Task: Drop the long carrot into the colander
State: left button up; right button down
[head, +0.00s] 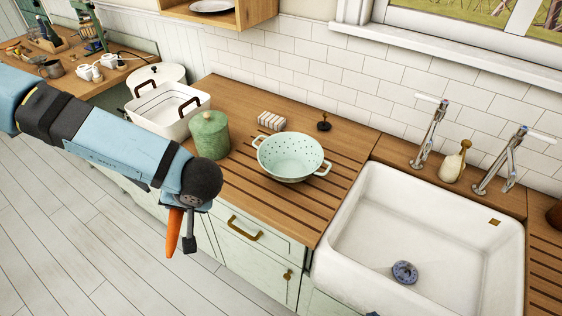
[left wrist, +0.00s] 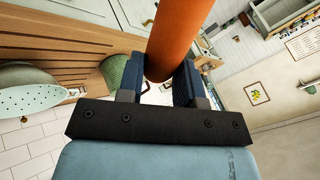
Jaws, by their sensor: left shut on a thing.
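The long carrot (head: 173,232) is orange and hangs tip down from my left gripper (head: 188,225), in front of the counter's front edge in the head view. In the left wrist view the carrot (left wrist: 174,45) sits between the two dark finger pads of the left gripper (left wrist: 160,85), which is shut on it. The pale green colander (head: 290,157) stands upright on the wooden counter, to the right of the gripper and apart from it. The colander (left wrist: 32,92) also shows at the left of the wrist view. My right gripper is not in view.
A green canister (head: 210,136) and a white roasting pan (head: 166,112) stand left of the colander. A striped block (head: 271,121) and a dark stopper (head: 323,125) lie behind it. A white sink (head: 422,235) with a blue strainer (head: 404,272) is at the right.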

aim_at(289, 174)
jog(key=i+j, duration=0.15)
jog(key=j, duration=0.2)
jog(key=i+j, duration=0.15)
jog(key=j, duration=0.15)
jog(key=z, duration=0.45)
jog(key=j+z, duration=0.15)
jog(key=z, duration=0.35)
jog(key=j+z, duration=0.1)
jog(key=z, duration=0.35)
